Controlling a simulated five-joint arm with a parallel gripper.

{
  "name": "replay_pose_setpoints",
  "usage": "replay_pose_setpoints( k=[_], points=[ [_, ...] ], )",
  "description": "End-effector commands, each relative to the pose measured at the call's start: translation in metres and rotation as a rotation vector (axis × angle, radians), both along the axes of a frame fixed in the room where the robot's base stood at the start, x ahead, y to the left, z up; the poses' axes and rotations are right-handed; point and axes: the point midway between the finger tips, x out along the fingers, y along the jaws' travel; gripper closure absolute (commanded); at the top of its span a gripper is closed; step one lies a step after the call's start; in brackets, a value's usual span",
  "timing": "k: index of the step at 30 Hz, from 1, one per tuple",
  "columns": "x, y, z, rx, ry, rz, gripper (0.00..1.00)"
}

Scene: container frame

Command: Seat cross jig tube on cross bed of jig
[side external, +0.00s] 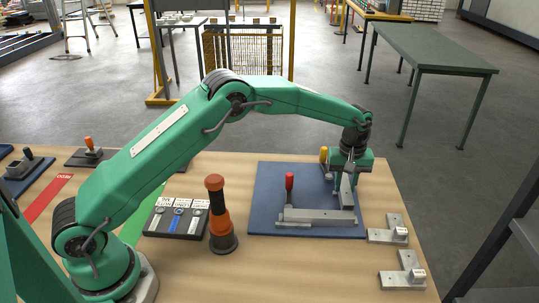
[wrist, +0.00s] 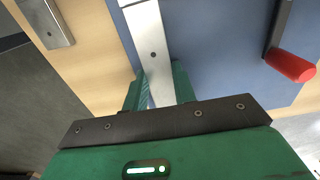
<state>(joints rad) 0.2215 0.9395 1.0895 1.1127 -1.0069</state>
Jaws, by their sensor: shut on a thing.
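My gripper (side external: 347,172) is at the right end of the blue jig plate (side external: 265,205), pointing down. In the wrist view, its green fingers (wrist: 157,88) are shut on a bright steel tube (wrist: 150,42) with a small hole; this appears to be the cross tube. The same tube (side external: 347,192) shows in the side view, reaching from under the gripper toward the right end of a long steel bar (side external: 318,215) on the plate. I cannot tell whether the tube touches its bed, which is hidden.
A red-handled clamp (side external: 290,184) and a yellow-handled clamp (side external: 323,156) stand on the plate. Two grey brackets (side external: 388,233) (side external: 405,275) lie to the right. An orange and black post (side external: 218,215) and a dark labelled tray (side external: 177,221) are to the left.

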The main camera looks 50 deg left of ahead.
Motion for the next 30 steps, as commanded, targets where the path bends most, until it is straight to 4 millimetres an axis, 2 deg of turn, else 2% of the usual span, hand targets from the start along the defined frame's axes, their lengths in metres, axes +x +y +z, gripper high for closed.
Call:
replay_pose_setpoints(
  k=[30],
  points=[
    [0.0002, -0.0001, -0.0075, 0.0, -0.001, 0.0, 0.98]
  ],
)
